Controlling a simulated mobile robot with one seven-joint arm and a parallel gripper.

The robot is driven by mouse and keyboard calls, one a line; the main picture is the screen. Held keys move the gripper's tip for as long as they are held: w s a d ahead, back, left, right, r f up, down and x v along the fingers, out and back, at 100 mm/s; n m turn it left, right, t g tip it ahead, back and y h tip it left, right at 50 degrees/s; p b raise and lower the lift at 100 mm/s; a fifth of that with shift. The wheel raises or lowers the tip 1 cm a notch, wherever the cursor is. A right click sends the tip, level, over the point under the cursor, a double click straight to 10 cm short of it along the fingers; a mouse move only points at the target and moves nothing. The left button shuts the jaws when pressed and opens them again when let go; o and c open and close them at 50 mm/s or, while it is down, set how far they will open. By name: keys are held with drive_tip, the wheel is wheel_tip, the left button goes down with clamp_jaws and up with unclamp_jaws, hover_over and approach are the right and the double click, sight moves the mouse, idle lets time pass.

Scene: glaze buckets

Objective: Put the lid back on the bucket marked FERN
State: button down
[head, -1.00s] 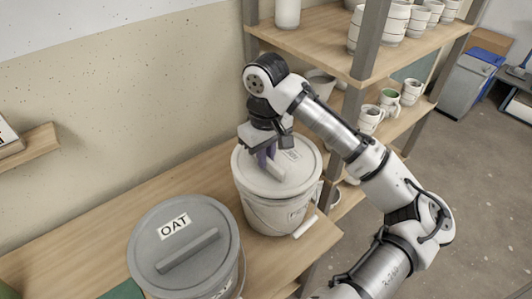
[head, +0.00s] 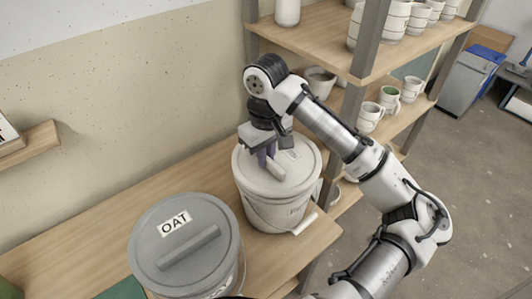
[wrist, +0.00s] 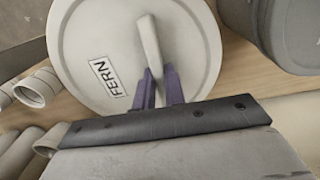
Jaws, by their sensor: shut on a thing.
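The pale cream bucket (head: 275,213) stands upright near the right end of the wooden bench. Its round lid (head: 304,165) lies over the mouth and looks level, with no clear gap at the rim. The lid (wrist: 85,45) carries a FERN label in the wrist view and a raised bar handle (wrist: 149,42) across its middle. My gripper (head: 268,160) comes down from above, and its purple fingers (wrist: 160,85) are shut on the handle. The fingers hide part of the handle. Whether the lid is pressed fully home cannot be told.
A grey bucket with a lid marked OAT (head: 184,245) stands close at the left on the bench (head: 120,218). A shelf rack (head: 335,45) with several cups and pots is behind and right of my arm. A wall shelf (head: 30,145) is at the far left.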

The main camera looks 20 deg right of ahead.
drive_tip(key=shift+f, duration=0.15)
idle(0.6)
drive_tip(key=c, duration=0.9)
unclamp_jaws()
drive_tip(key=shift+p, duration=0.3)
drive_tip(key=shift+r+p, duration=3.55)
drive_tip(key=shift+p, duration=0.25)
drive_tip(key=shift+c, duration=0.5)
clamp_jaws()
